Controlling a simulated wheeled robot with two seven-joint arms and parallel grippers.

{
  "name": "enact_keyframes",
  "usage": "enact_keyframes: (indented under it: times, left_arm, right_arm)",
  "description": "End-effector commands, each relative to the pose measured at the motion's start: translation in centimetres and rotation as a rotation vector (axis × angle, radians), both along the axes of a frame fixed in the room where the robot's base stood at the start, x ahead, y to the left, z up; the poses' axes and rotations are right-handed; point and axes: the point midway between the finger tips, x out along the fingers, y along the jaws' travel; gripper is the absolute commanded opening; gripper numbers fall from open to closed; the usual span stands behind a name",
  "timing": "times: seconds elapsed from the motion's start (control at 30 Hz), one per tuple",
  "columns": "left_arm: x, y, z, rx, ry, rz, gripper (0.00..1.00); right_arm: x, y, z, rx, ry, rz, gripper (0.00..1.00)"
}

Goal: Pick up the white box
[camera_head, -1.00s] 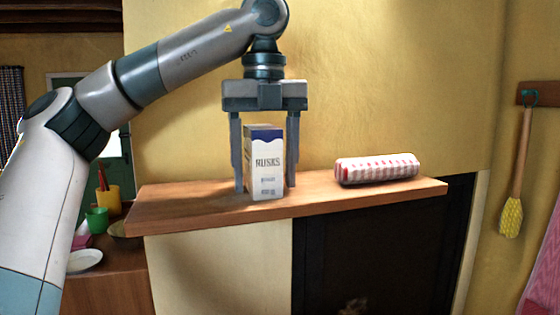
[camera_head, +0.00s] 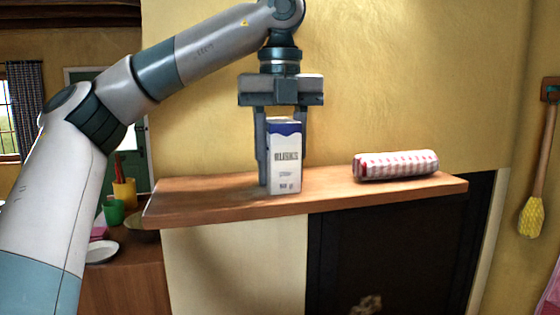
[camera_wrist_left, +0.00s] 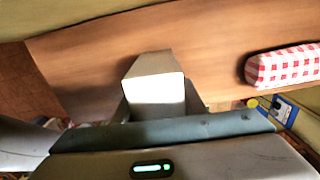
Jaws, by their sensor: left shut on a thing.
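The white box (camera_head: 286,168) with a blue top band and dark lettering stands upright on the wooden shelf (camera_head: 215,198). My left gripper (camera_head: 283,178) points straight down from above, with one finger on each side of the box. It is shut on the box. The right finger is partly hidden behind it. In the left wrist view the box (camera_wrist_left: 153,83) shows its pale top, with its lower part hidden by the gripper body. I see no clear gap under the box. My right gripper is not in view.
A red-and-white checked roll (camera_head: 396,165) lies on the shelf to the right of the box. A yellow wall (camera_head: 400,80) rises behind the shelf. Cups and a plate (camera_head: 101,251) are on a lower counter at left. A yellow brush (camera_head: 531,215) hangs at right.

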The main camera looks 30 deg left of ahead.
Motion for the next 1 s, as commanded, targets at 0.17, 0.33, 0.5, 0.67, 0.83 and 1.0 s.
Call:
enact_keyframes:
  times: [0.17,0.33,0.5,0.67,0.83,1.0]
  left_arm:
    - [0.0,0.0,0.5,0.0,-0.001,0.002,0.14]
    - [0.0,0.0,1.8,0.0,-0.003,0.001,0.14]
    - [0.0,0.0,4.1,0.001,-0.005,0.003,0.14]
    - [-0.7,-3.2,5.8,0.004,-0.005,-0.001,0.14]
    - [-1.3,-6.6,7.9,0.004,-0.003,0.0,0.14]
    - [-1.9,-9.3,9.6,0.002,-0.003,0.001,0.14]
  right_arm:
    - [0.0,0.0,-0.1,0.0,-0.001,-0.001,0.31]
    - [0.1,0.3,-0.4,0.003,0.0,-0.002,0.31]
    - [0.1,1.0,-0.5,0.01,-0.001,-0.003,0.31]
    - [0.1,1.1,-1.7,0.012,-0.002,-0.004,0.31]
    - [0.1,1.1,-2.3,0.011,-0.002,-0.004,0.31]
    - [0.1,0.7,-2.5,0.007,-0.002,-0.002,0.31]
